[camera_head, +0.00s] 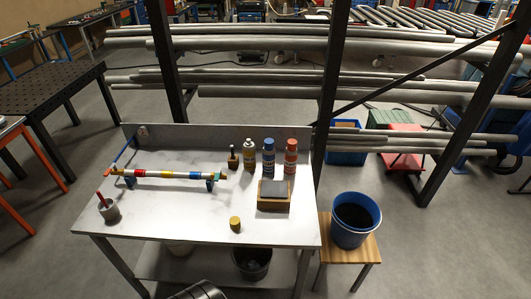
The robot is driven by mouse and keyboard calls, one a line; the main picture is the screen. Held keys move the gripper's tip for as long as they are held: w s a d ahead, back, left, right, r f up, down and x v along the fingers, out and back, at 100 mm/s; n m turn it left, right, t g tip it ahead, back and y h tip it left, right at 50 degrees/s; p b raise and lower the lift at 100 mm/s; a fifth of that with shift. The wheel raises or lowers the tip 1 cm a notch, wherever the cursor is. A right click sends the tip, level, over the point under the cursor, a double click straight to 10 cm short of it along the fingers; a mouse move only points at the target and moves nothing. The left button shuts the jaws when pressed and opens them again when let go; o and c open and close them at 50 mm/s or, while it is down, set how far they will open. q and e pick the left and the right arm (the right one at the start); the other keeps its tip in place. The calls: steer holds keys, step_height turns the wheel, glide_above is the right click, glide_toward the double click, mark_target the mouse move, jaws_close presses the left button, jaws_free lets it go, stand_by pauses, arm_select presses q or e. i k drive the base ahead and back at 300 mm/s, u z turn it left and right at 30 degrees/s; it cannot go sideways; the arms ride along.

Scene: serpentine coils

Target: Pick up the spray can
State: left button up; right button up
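Several upright containers stand at the back right of the white worktable (160,215). A blue can (268,160) with a pale lower part and an orange-red can (290,158) stand side by side. A pale bottle with a yellowish lower part (249,156) is left of the blue can, and a small dark bottle (233,159) is further left. The blue and orange-red ones look most like spray cans; I cannot tell which one is meant. Neither gripper is recognisable in view. A dark rounded part, probably mine, shows at the bottom edge.
A box with a grey top (273,196) stands just in front of the cans. A yellow cylinder (235,224), a striped pipe on supports (165,174) and a grey cup (109,210) are on the table. A blue bucket (355,228) stands on a stool.

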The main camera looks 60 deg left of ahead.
mark_target(249, 149)
steer(key=u, duration=0.3)
steer(key=i, duration=0.6)
steer(key=u, duration=0.55)
